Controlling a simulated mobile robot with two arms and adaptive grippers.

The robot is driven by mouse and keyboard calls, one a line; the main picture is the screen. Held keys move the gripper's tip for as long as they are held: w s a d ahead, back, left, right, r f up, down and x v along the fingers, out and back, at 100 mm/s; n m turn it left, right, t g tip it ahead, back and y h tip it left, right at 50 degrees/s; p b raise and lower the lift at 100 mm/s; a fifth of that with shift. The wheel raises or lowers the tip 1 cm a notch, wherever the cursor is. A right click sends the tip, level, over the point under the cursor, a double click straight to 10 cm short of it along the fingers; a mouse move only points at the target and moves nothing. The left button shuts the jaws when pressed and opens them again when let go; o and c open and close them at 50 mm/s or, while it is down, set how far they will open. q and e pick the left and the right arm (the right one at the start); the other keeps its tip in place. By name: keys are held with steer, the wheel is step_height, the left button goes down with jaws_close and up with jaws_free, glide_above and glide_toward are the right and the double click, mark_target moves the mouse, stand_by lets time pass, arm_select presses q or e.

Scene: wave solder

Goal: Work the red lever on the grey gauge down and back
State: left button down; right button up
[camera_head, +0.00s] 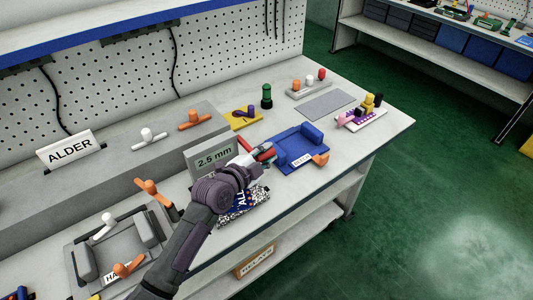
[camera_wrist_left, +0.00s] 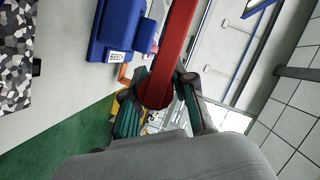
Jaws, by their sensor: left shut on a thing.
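The grey gauge (camera_head: 207,166) stands upright on the bench, its face reading 2.5 mm. Its red lever (camera_head: 264,153) sticks out on the right of the gauge, partly hidden by my gripper. My left gripper (camera_head: 257,156) is at the lever, with the arm reaching in from the bottom. In the left wrist view the red lever (camera_wrist_left: 174,50) runs from the top edge down between the two fingers of my left gripper (camera_wrist_left: 160,98). The fingers are shut on its end. The lever's pivot is hidden. My right gripper is not in view.
A blue fixture (camera_head: 289,143) labelled BEECH is just right of the gripper. A speckled board (camera_head: 257,195) lies below the wrist. A grey fixture (camera_head: 90,262) with orange handles is at the left. A grey ledge (camera_head: 50,200) with an ALDER sign (camera_head: 70,148) runs behind.

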arm_select(q)
steer(key=shift+a+r+n+g+p, duration=0.1)
steer(key=shift+r+n+g+p, duration=0.5)
steer(key=shift+r+p, duration=0.6)
steer(key=shift+w+a+r+n+g+p, duration=0.1)
steer(key=shift+w+r+n+g+p, duration=0.15)
steer(key=shift+r+n+p, duration=0.35)
steer(key=shift+w+a+r+n+g+h, duration=0.15)
steer(key=shift+r+n+g+h, duration=0.15)
steer(key=shift+n, duration=0.2)
steer(key=shift+w+a+r+n+g, duration=0.1)
steer(key=shift+w+r+n+g, duration=0.15)
steer(key=shift+r+n, duration=0.15)
steer(key=shift+w+a+r+n+g, duration=0.1)
steer(key=shift+r+n+g, duration=0.1)
steer(key=shift+r+n, duration=0.2)
steer(key=c, duration=0.9)
jaws_free()
steer(key=v, duration=1.2)
steer(key=shift+a+f, duration=0.1)
steer(key=shift+f, duration=0.05)
